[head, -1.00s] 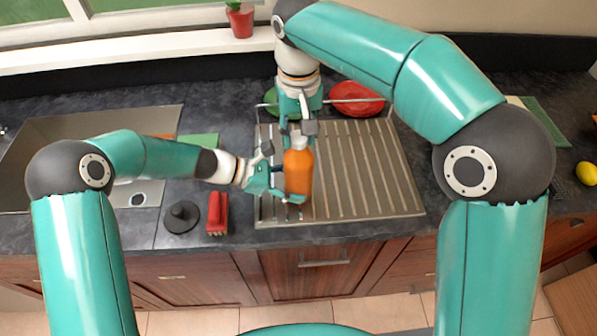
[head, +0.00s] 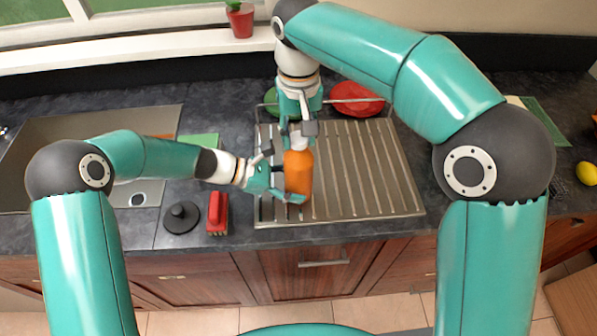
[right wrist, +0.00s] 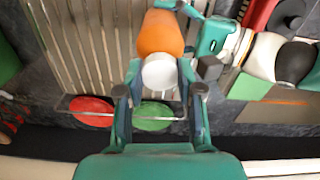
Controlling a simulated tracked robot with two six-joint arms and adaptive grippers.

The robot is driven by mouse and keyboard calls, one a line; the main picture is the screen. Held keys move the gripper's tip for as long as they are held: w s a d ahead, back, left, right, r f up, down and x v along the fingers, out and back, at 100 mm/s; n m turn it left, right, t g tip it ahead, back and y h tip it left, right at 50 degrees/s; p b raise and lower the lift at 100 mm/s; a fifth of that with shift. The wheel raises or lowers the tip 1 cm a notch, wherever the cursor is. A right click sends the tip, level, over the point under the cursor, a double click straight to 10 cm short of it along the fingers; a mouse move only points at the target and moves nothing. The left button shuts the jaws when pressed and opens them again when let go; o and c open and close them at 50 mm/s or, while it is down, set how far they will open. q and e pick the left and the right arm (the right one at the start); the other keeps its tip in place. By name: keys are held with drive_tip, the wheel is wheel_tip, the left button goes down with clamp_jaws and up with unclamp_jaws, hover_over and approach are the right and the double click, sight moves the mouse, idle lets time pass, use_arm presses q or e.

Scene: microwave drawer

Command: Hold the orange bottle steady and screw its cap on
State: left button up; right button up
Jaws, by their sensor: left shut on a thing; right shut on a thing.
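The orange bottle (head: 298,176) stands upright on the ridged metal drainboard (head: 375,180). My left gripper (head: 287,190) is shut around its lower body from the left. The white cap (head: 298,142) is at the top of the bottle, and my right gripper (head: 299,128) is shut on it from above. In the right wrist view the cap (right wrist: 160,73) sits between the fingertips of my right gripper (right wrist: 163,80), against the end of the orange bottle (right wrist: 160,33). I cannot tell how far the cap is threaded.
A red brush (head: 217,212) and a dark round lid (head: 182,216) lie left of the drainboard, near the counter's front edge. A red plate (head: 357,98) and a green plate (head: 270,99) stand behind. The drainboard's right side is clear.

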use_arm(q)
drive_tip(key=shift+c, duration=1.8)
use_arm(e)
drive_tip(key=o, duration=0.8)
drive_tip(key=shift+c, duration=0.2)
clamp_jaws()
drive_tip(key=m, duration=1.3)
drive_tip(key=shift+d+m, duration=0.1)
drive_tip(key=shift+m, duration=0.3)
use_arm(q)
drive_tip(key=shift+a, duration=0.1)
use_arm(e)
drive_tip(key=m, duration=0.4)
drive_tip(key=shift+m, duration=0.3)
drive_tip(key=shift+c, duration=0.7)
unclamp_jaws()
